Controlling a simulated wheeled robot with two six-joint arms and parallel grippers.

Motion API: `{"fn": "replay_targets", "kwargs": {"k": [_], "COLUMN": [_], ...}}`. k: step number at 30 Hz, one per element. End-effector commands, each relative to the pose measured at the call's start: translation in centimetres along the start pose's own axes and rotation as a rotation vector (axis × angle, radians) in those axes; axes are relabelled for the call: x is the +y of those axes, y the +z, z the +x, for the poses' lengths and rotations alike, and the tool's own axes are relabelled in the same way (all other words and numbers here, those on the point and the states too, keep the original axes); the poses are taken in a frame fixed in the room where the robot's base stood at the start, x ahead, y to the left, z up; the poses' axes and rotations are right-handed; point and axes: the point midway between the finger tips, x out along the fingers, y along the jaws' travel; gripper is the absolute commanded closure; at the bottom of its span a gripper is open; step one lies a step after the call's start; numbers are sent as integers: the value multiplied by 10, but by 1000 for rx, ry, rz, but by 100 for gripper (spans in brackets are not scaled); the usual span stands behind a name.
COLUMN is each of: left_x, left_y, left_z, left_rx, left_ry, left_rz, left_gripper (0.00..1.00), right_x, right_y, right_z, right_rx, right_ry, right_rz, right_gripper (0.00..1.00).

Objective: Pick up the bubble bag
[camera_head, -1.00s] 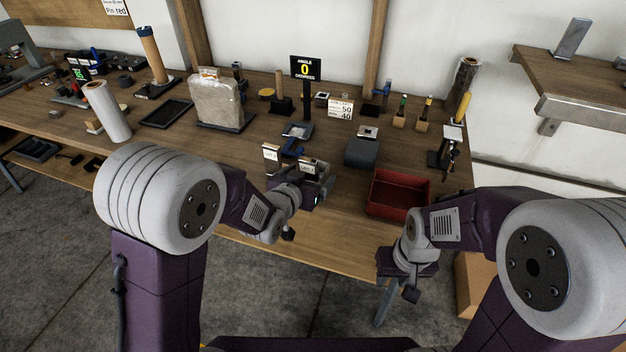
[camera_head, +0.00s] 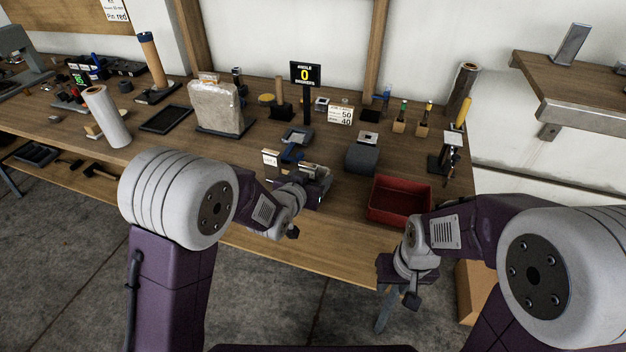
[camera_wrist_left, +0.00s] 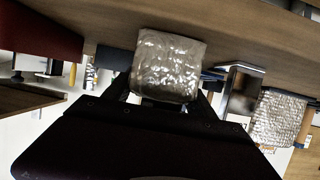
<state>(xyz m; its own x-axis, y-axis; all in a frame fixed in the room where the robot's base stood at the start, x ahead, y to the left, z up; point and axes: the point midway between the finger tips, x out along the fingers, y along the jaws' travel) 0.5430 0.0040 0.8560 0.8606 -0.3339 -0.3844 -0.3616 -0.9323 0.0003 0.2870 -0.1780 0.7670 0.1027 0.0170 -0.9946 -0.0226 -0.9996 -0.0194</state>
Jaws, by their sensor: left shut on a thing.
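A small clear, shiny bubble bag (camera_wrist_left: 168,65) shows in the left wrist view between the fingers of my left gripper (camera_wrist_left: 160,103). The gripper is shut on it. In the head view my left gripper (camera_head: 318,188) is over the middle front of the workbench, and its fingers are largely hidden by the wrist. A pale, shiny piece (camera_head: 312,171) beside it there looks like the bag. My right gripper (camera_head: 392,270) hangs at the bench's front edge, below the red bin; its fingertips are not clear.
A red bin (camera_head: 400,200) stands right of my left gripper. A larger bubble-wrapped pack (camera_head: 215,105) stands behind, left. The wooden bench (camera_head: 345,235) is bare along its front.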

Motion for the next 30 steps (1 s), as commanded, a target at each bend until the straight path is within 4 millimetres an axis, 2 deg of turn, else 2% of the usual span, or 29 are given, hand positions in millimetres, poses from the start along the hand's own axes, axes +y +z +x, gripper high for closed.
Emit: {"fn": "replay_targets", "kwargs": {"k": [11, 20, 30], "left_x": [0, 37, 96], "left_y": [-39, -55, -81], "left_z": [-15, -38, -75], "left_rx": [7, 7, 5], "left_ry": [0, 5, 5], "left_rz": [0, 2, 1], "left_gripper": [73, 73, 73], "right_x": [0, 0, -1], "right_y": [-1, -2, -5], "right_z": [-13, -20, -46], "right_rx": [0, 0, 0], "right_ry": [0, 0, 0], "right_rz": [0, 0, 0], "right_gripper": [64, 64, 64]}}
